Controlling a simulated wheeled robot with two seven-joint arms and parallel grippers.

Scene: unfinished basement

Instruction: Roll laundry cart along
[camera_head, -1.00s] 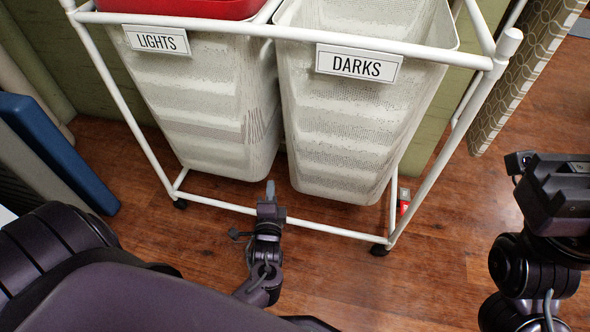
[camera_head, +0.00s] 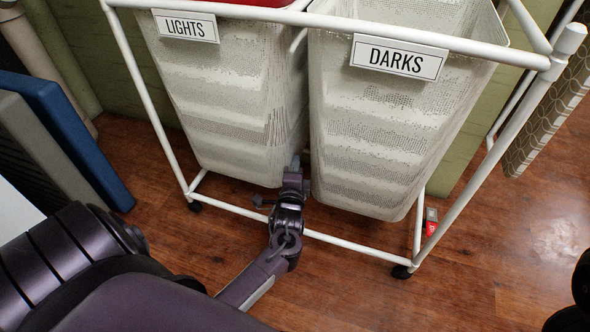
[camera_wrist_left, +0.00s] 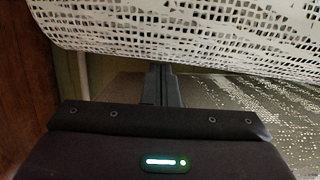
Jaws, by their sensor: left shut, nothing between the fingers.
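The laundry cart has a white tube frame (camera_head: 450,41) on small black casters. Two white perforated bins hang in it, the lights bin (camera_head: 225,105) on the left and the darks bin (camera_head: 385,130) on the right. My left gripper (camera_head: 295,162) is low at the cart's front, over the bottom rail and by the gap between the bins. Its fingers are shut with nothing between them. In the left wrist view the fingers (camera_wrist_left: 162,85) point under and against a perforated bin wall (camera_wrist_left: 190,35); I cannot tell if they touch. My right gripper is out of the head view.
A blue panel (camera_head: 75,135) and a grey panel (camera_head: 45,150) lean at the left. A green wall (camera_head: 465,150) stands behind the cart, and a patterned panel (camera_head: 545,125) hangs at the right.

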